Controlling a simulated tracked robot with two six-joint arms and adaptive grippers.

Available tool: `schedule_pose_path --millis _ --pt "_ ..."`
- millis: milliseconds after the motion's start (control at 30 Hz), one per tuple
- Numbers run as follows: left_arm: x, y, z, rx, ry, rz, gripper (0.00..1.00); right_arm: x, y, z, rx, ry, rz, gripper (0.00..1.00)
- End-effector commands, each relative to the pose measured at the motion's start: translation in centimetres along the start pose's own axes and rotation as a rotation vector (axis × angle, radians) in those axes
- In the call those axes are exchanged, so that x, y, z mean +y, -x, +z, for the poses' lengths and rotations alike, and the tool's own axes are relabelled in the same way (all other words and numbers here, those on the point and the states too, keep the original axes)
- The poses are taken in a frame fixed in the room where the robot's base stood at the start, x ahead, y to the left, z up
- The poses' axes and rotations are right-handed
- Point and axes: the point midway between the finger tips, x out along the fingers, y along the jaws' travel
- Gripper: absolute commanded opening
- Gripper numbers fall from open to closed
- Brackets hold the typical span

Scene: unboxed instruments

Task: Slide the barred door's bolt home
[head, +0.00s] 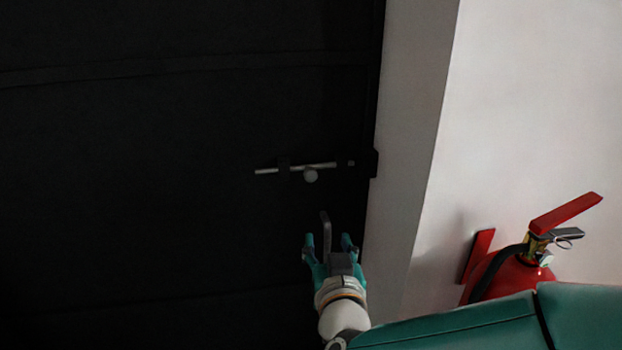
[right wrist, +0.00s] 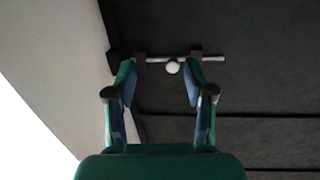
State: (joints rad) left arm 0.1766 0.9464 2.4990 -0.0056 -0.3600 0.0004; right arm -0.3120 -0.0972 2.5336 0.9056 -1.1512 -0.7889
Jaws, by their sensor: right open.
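The barred door (head: 190,130) is a dark panel filling the left of the head view. Its bolt (head: 265,171) is a thin pale rod lying nearly level in dark guides, with a round pale knob (head: 310,175). The rod's right end shows by the guide near the door edge, with a dark gap before the keeper (head: 373,163) on the frame. My right gripper (head: 331,240) is open and empty, below the knob in the head view. In the right wrist view, the knob (right wrist: 172,67) appears between its spread fingers (right wrist: 160,72), not gripped. My left gripper is not in view.
A pale wall and door jamb (head: 415,120) stand right of the door. A red fire extinguisher (head: 508,278) hangs on the wall at lower right, beside my right arm. The door face around the bolt is clear.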

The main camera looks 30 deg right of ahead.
Motion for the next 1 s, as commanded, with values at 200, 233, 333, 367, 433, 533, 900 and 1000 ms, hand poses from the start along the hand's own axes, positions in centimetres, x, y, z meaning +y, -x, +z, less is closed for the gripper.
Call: schedule_pose_path --millis 200,233,333,367,433,533,900,1000 --pt "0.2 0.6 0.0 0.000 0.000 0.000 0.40 -0.6 2.7 -5.5 0.102 -0.100 -0.070 0.54" --pt "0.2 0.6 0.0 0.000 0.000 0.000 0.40 -0.8 2.7 -5.6 0.103 -0.100 -0.075 0.54" --pt "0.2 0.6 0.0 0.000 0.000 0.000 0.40 -1.1 2.1 -5.6 0.104 -0.099 -0.078 0.54" --pt "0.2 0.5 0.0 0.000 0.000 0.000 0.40 -1.1 1.9 -5.6 0.104 -0.098 -0.077 0.54" --pt "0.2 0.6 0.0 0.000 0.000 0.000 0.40 -1.1 0.9 -5.7 0.102 -0.096 -0.076 0.54" --pt "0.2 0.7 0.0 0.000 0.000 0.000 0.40 -1.2 -0.8 -5.8 0.101 -0.095 -0.074 0.54" --pt "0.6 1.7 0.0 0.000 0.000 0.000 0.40 -1.8 -8.7 -6.7 0.100 -0.095 -0.075 0.54" --pt "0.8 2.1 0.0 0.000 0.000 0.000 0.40 -1.9 -10.5 -7.0 0.101 -0.096 -0.076 0.54"
